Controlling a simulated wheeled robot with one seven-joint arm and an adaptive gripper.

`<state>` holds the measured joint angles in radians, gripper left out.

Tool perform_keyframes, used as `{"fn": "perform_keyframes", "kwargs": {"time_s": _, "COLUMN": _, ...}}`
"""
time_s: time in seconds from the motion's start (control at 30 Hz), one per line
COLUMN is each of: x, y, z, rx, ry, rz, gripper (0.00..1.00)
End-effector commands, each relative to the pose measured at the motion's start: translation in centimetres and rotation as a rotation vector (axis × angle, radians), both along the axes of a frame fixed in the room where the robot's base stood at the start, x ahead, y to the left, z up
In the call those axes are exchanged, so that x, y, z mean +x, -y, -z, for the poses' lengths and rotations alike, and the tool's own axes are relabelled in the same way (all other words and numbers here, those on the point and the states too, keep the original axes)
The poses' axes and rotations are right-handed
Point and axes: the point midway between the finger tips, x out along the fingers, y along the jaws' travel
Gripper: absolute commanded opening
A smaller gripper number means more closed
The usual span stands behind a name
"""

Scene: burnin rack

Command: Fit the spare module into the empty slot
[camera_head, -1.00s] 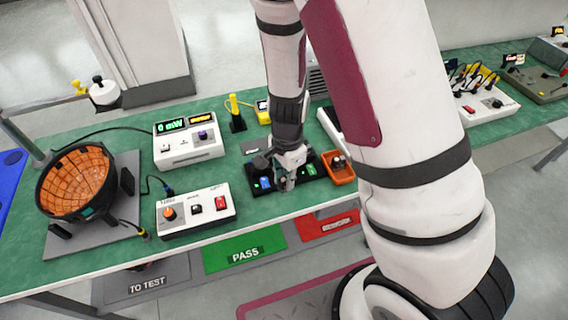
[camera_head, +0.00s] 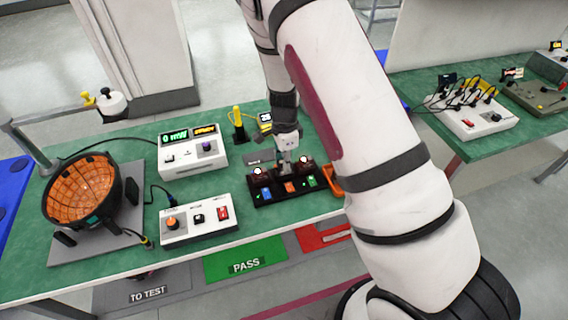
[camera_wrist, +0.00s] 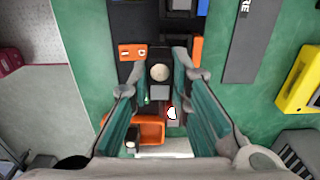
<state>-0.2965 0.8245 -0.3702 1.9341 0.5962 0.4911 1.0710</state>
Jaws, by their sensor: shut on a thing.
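The black rack (camera_head: 290,198) lies on the green bench with blue, orange and green labels along its front. Modules with round white tops stand at its left (camera_head: 257,173) and right (camera_head: 306,166) positions. My gripper (camera_head: 286,166) is over the middle position, behind the orange label. In the wrist view my gripper (camera_wrist: 165,88) is shut on a module with a pale round top (camera_wrist: 160,73), beside the orange label (camera_wrist: 132,52) of the rack. The fingers hide its sides, and I cannot tell whether it is seated in the slot.
An orange tray (camera_head: 333,181), partly behind my arm, stands close to the rack's right end; it also shows in the wrist view (camera_wrist: 150,128). A switch box (camera_head: 198,222), a display meter (camera_head: 193,154) and a yellow upright tool (camera_head: 238,121) stand nearby.

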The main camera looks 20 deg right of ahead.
Motion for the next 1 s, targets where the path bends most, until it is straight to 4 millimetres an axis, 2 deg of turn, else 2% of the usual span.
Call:
{"fn": "perform_keyframes", "kwargs": {"time_s": 0.23, "x": 2.0, "y": 0.5, "z": 0.2, "rx": 0.0, "ry": 0.001, "rz": 0.0, "gripper": 0.0}}
{"fn": "perform_keyframes", "kwargs": {"time_s": 0.5, "x": 1.9, "y": 0.5, "z": 3.5, "rx": 0.0, "ry": -0.002, "rz": 0.0, "gripper": 0.0}}
{"fn": "perform_keyframes", "kwargs": {"time_s": 0.9, "x": 2.0, "y": 0.5, "z": 4.0, "rx": 0.001, "ry": 0.0, "rz": 0.0, "gripper": 0.0}}
{"fn": "perform_keyframes", "kwargs": {"time_s": 0.93, "x": 2.0, "y": 0.5, "z": 4.0, "rx": 0.0, "ry": 0.0, "rz": 0.0, "gripper": 0.2}}
{"fn": "perform_keyframes", "kwargs": {"time_s": 1.0, "x": 2.0, "y": 0.5, "z": 4.0, "rx": 0.0, "ry": 0.001, "rz": 0.0, "gripper": 0.36}}
